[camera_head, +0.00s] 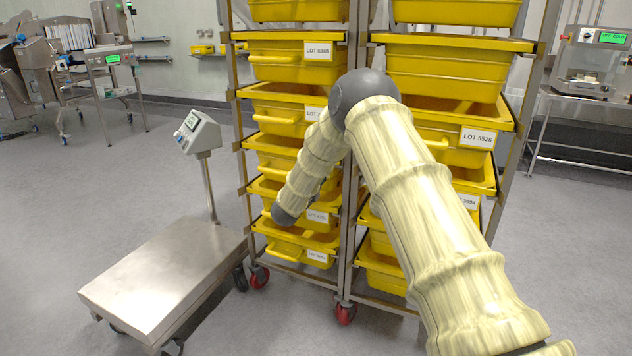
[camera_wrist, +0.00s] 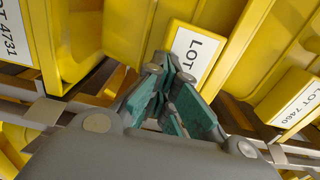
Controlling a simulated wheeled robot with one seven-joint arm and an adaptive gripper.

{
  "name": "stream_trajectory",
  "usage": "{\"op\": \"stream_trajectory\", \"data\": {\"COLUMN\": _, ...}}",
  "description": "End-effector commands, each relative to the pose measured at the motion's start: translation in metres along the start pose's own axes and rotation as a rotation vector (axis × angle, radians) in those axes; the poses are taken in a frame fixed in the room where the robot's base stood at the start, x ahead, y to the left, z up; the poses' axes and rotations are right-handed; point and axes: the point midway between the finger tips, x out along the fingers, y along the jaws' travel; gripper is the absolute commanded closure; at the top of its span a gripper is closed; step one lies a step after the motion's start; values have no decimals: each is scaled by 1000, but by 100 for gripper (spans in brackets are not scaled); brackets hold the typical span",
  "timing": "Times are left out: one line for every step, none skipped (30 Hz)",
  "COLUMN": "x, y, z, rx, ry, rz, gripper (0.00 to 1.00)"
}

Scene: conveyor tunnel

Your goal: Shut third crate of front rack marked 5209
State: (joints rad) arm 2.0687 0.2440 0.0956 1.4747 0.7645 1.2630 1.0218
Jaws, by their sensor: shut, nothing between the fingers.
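A rack of yellow crates stands ahead in two columns. No label reads 5209 in full. In the left column, the crate LOT 0385 (camera_head: 285,65) is above a crate (camera_head: 277,118) whose label is partly covered by my arm. The crate below that (camera_head: 272,160) has its label hidden by my arm. My gripper is hidden in the head view. In the wrist view my gripper (camera_wrist: 172,72) is shut and empty, with teal pads, in front of a crate label reading LOT (camera_wrist: 194,52), its digits covered by the fingers. I cannot tell whether they touch.
In the wrist view, LOT 4731 (camera_wrist: 88,35) is at left and LOT 7460 (camera_wrist: 285,105) at right. A steel floor scale (camera_head: 165,275) stands left of the rack.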

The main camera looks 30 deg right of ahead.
Motion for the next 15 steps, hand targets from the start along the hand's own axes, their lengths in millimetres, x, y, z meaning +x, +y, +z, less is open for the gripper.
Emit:
{"op": "stream_trajectory", "data": {"x": 4, "y": -5, "z": -1, "rx": 3, "ry": 2, "rz": -7, "gripper": 100}}
{"op": "stream_trajectory", "data": {"x": 4, "y": -5, "z": -1, "rx": 3, "ry": 2, "rz": -7, "gripper": 100}}
{"op": "stream_trajectory", "data": {"x": 5, "y": -5, "z": -1, "rx": 4, "ry": 2, "rz": -8, "gripper": 100}}
{"op": "stream_trajectory", "data": {"x": 5, "y": -5, "z": -1, "rx": 4, "ry": 2, "rz": -8, "gripper": 100}}
{"op": "stream_trajectory", "data": {"x": 5, "y": -6, "z": -1, "rx": 4, "ry": 2, "rz": -8, "gripper": 100}}
{"op": "stream_trajectory", "data": {"x": 5, "y": -6, "z": -1, "rx": 4, "ry": 2, "rz": -9, "gripper": 100}}
{"op": "stream_trajectory", "data": {"x": 4, "y": -6, "z": -1, "rx": 4, "ry": 2, "rz": -9, "gripper": 100}}
{"op": "stream_trajectory", "data": {"x": 4, "y": -6, "z": -1, "rx": 5, "ry": 2, "rz": -9, "gripper": 100}}
{"op": "stream_trajectory", "data": {"x": 2, "y": -7, "z": 0, "rx": 5, "ry": 2, "rz": -10, "gripper": 100}}
{"op": "stream_trajectory", "data": {"x": 0, "y": -7, "z": 0, "rx": 5, "ry": 2, "rz": -9, "gripper": 100}}
{"op": "stream_trajectory", "data": {"x": -3, "y": -7, "z": 1, "rx": 5, "ry": 1, "rz": -9, "gripper": 100}}
{"op": "stream_trajectory", "data": {"x": -8, "y": -7, "z": 2, "rx": 4, "ry": 0, "rz": -8, "gripper": 100}}
{"op": "stream_trajectory", "data": {"x": -12, "y": -6, "z": 3, "rx": 3, "ry": -1, "rz": -7, "gripper": 100}}
{"op": "stream_trajectory", "data": {"x": -16, "y": -6, "z": 4, "rx": 3, "ry": -1, "rz": -6, "gripper": 100}}
{"op": "stream_trajectory", "data": {"x": -23, "y": -6, "z": 5, "rx": 3, "ry": -1, "rz": -6, "gripper": 100}}
